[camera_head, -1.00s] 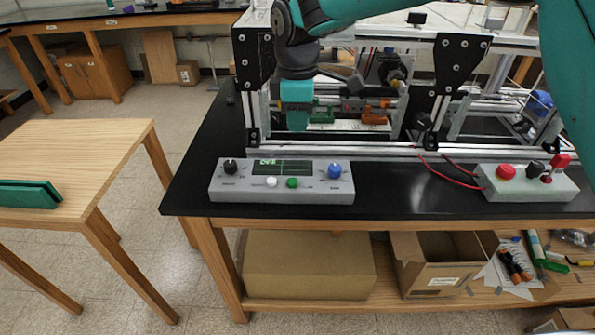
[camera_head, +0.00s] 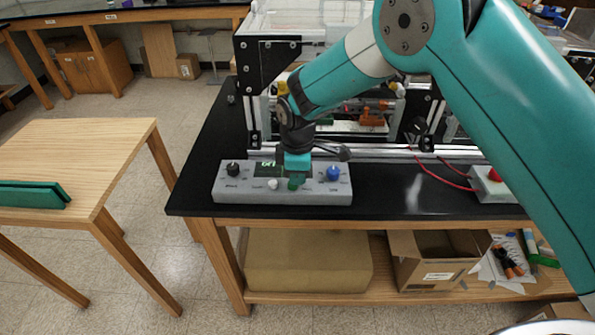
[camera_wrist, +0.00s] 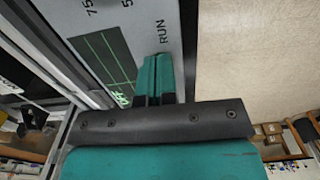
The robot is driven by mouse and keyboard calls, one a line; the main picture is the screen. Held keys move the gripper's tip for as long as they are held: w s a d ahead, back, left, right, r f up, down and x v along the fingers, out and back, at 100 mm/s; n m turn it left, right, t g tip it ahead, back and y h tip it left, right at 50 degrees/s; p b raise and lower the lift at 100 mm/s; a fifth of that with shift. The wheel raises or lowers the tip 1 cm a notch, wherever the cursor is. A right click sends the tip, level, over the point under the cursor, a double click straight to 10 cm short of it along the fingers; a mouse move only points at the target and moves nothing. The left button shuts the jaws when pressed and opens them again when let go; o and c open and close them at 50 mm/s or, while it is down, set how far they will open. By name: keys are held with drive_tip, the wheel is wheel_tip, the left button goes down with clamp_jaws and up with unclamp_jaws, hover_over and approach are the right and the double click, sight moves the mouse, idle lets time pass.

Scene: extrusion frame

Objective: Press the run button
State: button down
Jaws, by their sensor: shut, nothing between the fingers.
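The grey control box (camera_head: 225,191) sits at the front of the black bench. It has a dark screen with green text, a black knob (camera_head: 233,169), a blue knob (camera_head: 333,173), a white button (camera_head: 273,184) and a green button (camera_head: 294,184). My gripper (camera_head: 295,175) points down over the green button, fingers shut and empty. I cannot tell whether the tips touch the button. In the wrist view, the shut fingers (camera_wrist: 156,72) lie over the panel (camera_wrist: 140,22) beside the printed RUN label (camera_wrist: 163,32); the button there is hidden behind them.
An extrusion frame (camera_head: 258,70) stands behind the box. A second box with a red button (camera_head: 493,174) is at the right, partly behind my arm, with red wires (camera_head: 445,178). A wooden table (camera_head: 90,155) stands left.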

drive_tip(key=shift+f, duration=0.15)
drive_tip(key=shift+s+f+b, duration=0.1)
drive_tip(key=shift+f+b, duration=0.85)
drive_tip(key=shift+s+d, duration=0.1)
drive_tip(key=shift+f, duration=0.1)
wheel_tip(320, 180, up, 5)
drive_tip(key=p, duration=0.3)
wheel_tip(320, 180, up, 11)
drive_tip(key=b, duration=0.2)
drive_tip(key=shift+w+f+b, duration=0.2)
drive_tip(key=shift+w+b, duration=0.05)
drive_tip(key=shift+b, duration=0.15)
